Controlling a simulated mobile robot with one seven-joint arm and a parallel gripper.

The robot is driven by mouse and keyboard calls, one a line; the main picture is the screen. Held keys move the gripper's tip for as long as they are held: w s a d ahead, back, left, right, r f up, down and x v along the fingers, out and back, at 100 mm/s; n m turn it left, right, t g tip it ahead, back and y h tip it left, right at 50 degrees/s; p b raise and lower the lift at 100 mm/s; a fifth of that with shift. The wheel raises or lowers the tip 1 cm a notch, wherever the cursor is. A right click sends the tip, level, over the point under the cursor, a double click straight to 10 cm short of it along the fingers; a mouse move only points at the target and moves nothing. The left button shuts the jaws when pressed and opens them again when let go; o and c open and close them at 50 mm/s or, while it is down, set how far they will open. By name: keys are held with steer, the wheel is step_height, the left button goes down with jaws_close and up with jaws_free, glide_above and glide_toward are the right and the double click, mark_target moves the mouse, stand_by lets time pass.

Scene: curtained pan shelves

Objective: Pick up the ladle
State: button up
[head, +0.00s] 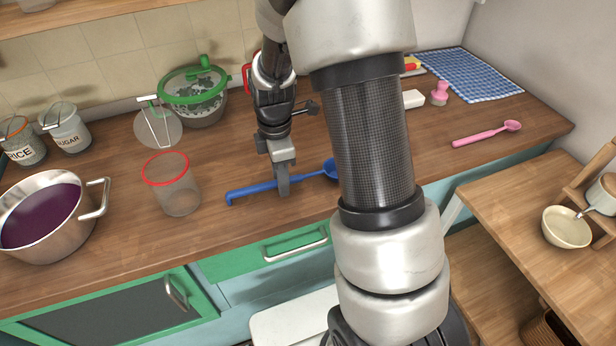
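A blue ladle (250,188) lies on the wooden counter, its handle to the left and its bowl to the right, partly behind my arm. My gripper (283,186) points down at the ladle's handle, with one finger seen in front of it. The other finger is hidden, so I cannot tell whether the gripper is closed on the handle. A pink ladle-like spoon (487,133) lies farther right on the counter.
A clear cup with a red rim (172,184) stands left of the blue ladle, and a steel pot (58,250) of purple liquid is farther left. A green-lidded pot (204,112) stands behind. A side table (500,205) with a bowl is at right.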

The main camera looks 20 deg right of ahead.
jaws_close()
steer(key=shift+r, duration=0.1)
